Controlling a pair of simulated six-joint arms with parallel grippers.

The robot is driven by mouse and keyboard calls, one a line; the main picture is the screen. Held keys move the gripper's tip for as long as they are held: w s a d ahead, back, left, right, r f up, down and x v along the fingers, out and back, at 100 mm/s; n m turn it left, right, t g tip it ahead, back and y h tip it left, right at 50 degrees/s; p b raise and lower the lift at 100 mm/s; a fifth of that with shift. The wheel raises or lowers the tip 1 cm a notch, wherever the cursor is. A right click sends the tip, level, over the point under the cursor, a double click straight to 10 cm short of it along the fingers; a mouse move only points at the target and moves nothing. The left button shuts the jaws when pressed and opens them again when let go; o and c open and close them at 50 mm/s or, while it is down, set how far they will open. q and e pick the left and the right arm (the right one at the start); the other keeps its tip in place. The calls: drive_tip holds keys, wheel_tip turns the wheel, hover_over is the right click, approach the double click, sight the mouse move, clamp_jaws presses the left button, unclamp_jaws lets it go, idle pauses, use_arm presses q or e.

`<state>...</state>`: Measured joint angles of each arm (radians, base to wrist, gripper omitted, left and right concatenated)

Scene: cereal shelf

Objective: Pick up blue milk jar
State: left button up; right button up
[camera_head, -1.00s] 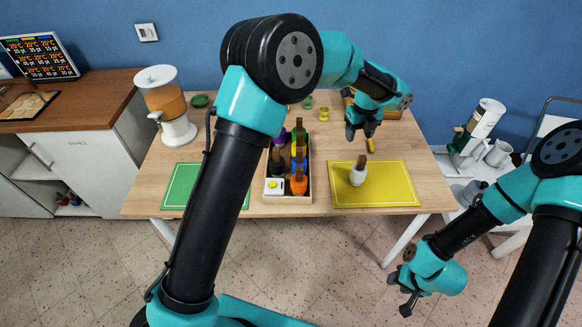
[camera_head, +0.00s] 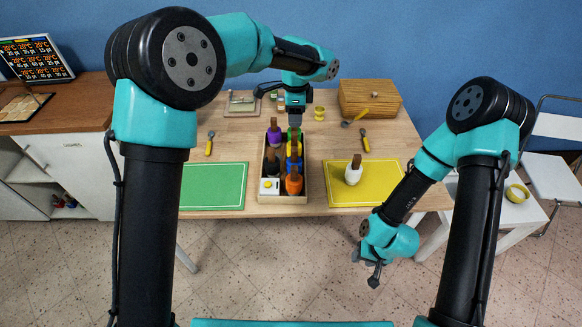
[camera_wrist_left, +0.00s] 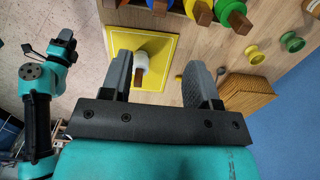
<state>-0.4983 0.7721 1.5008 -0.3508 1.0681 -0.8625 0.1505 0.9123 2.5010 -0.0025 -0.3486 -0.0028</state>
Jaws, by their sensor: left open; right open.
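The blue milk jar (camera_head: 293,166), with a brown stopper, stands in the wooden box (camera_head: 262,204) among several other coloured jars, between the yellow and orange ones. A blue jar also shows at the top edge of the left wrist view (camera_wrist_left: 231,13), partly cut off. My left gripper (camera_head: 296,121) is above the back end of the box, apart from the blue jar. Its two fingers are open and empty in the left wrist view (camera_wrist_left: 160,85). My right gripper (camera_head: 368,272) hangs in front of the table, low and away from the box, and holds nothing.
A white jar (camera_head: 353,175) stands on the yellow mat (camera_head: 390,190) right of the box. A green mat (camera_head: 215,186) lies left. A wooden bread box (camera_head: 369,98), small yellow cup (camera_head: 319,113) and brush-like tools (camera_head: 365,140) are behind.

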sight(294, 149)
use_arm(q)
wheel_tip(294, 149, down, 12)
drive_tip(key=shift+f, duration=0.1)
idle(0.5)
drive_tip(key=shift+f, duration=0.15)
drive_tip(key=shift+f, duration=2.45)
clamp_jaws()
